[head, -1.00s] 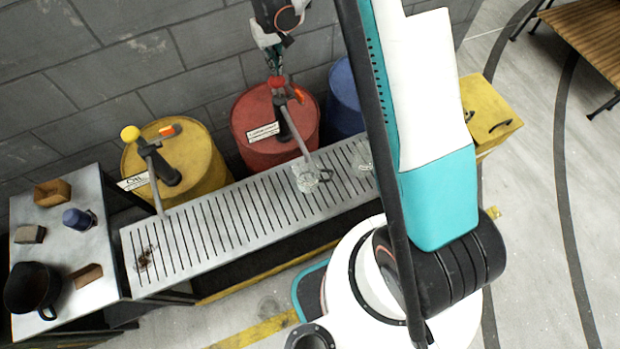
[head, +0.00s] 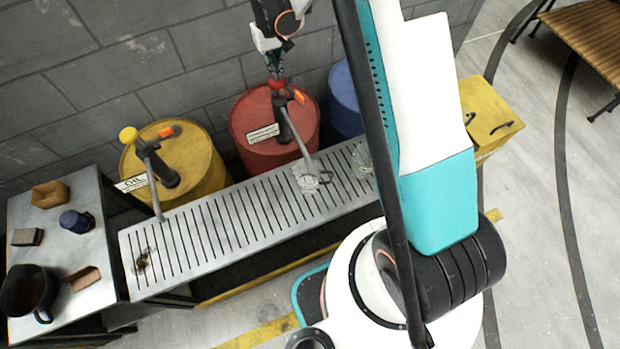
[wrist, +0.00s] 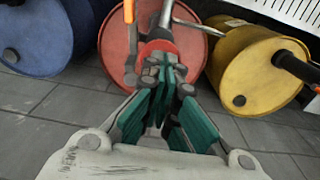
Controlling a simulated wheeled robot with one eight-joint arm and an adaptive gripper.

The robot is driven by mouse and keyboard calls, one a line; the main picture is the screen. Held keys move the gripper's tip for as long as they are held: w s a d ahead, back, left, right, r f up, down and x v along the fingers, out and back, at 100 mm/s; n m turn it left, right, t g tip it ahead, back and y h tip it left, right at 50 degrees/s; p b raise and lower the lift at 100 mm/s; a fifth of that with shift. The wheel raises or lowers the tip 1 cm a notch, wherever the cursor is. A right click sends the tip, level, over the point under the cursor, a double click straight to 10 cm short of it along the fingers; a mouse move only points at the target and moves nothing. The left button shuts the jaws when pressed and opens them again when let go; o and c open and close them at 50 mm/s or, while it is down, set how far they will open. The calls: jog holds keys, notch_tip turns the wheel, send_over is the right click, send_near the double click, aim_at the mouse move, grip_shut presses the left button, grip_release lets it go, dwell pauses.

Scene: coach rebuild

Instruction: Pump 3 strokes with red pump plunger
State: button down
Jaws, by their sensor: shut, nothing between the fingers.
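The red pump plunger (head: 277,85) tops the dark pump on the red drum (head: 245,118). My gripper (head: 275,73) is shut and empty, pointing down right above the red knob. In the wrist view, the closed fingertips (wrist: 163,68) are at the red knob (wrist: 157,48) and partly cover it. They look to be touching it, but I cannot be sure. The red pump's spout (head: 297,135) reaches toward a clear glass mug (head: 309,179) on the slatted grate (head: 230,215). I cannot tell if the mug holds liquid.
A yellow drum (head: 205,165) with a yellow-knobbed pump stands left, and a blue drum (head: 343,95) right. Another clear mug (head: 362,157) is partly hidden by my arm. A side table (head: 100,240) holds a dark pot (head: 25,290) and small items. The wall is close behind.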

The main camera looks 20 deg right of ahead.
aim_at(277, 84)
jog(key=shift+f, duration=0.2)
dwell(0.5)
jog(key=shift+f+b, duration=2.95)
jog(key=shift+f, duration=0.15)
jog(key=shift+f+b, duration=0.4)
jog(key=shift+f, duration=0.05)
jog(key=shift+r, duration=0.15)
jog(key=shift+r+p, duration=1.65)
jog(key=shift+r, duration=1.95)
jog(key=shift+f, duration=0.2)
